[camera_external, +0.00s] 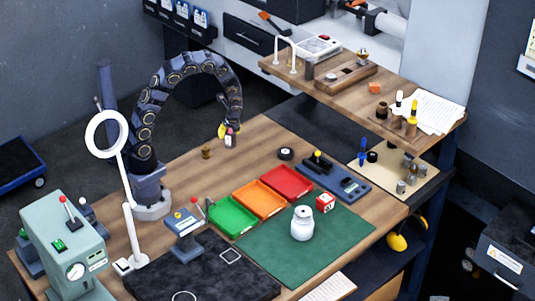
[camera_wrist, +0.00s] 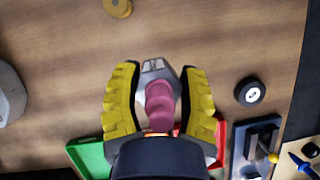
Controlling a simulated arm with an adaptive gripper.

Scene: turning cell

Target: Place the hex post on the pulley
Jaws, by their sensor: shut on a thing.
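My gripper (camera_wrist: 158,95) has yellow ribbed fingers and is shut on a piece with a pink rounded body and a grey faceted end, which looks like the hex post (camera_wrist: 160,98). It is held above the wooden bench; in the external view my gripper (camera_external: 229,131) hangs there, and the piece is small. A brass-coloured, spool-like round piece, which looks like the pulley (camera_external: 207,152), stands on the bench to the left of my gripper. It also shows at the top edge of the wrist view (camera_wrist: 117,7), partly cut off. The held piece is apart from it.
A black disc (camera_external: 286,154) with a pale centre lies to the right. Green (camera_external: 232,216), orange (camera_external: 259,199) and red (camera_external: 287,183) trays stand in front, beside a blue-grey device (camera_external: 342,180). A ring lamp (camera_external: 106,134) stands at left. Bare wood surrounds the brass piece.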

